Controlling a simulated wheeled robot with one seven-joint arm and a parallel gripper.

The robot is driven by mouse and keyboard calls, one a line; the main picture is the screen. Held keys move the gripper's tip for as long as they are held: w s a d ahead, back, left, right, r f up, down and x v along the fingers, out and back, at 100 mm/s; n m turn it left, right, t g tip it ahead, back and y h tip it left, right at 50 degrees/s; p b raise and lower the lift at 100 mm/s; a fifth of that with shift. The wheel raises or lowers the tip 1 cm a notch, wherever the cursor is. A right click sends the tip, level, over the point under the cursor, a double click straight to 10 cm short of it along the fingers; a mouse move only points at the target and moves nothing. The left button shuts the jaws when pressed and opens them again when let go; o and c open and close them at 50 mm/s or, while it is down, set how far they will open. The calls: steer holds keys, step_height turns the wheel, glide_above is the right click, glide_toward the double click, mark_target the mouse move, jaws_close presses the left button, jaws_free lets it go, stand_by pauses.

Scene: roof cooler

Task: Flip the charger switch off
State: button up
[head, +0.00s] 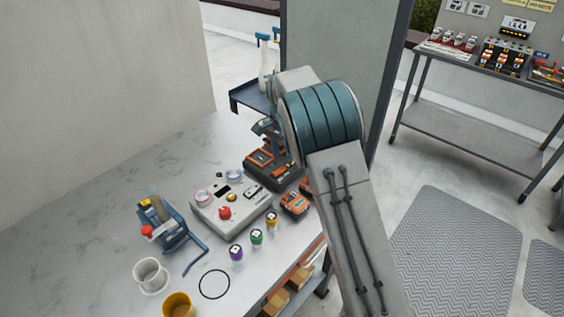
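A dark charger with orange parts (263,163) sits near the right edge of the white-topped table (110,160), partly hidden by my arm. Its switch is too small to make out. My gripper (264,132) is a dark shape just above the back of the charger, largely hidden behind my arm's teal joint. I cannot tell whether it touches the charger or whether its fingers are open.
A grey control box (240,217) with a red button stands left of the charger. An orange battery pack (295,204) lies close in front of it. Several small colored pots (257,237) and a blue stand (178,232) are nearer. The table's back left is clear.

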mark_target(282, 169)
steer(key=shift+f, duration=2.05)
jaws_close()
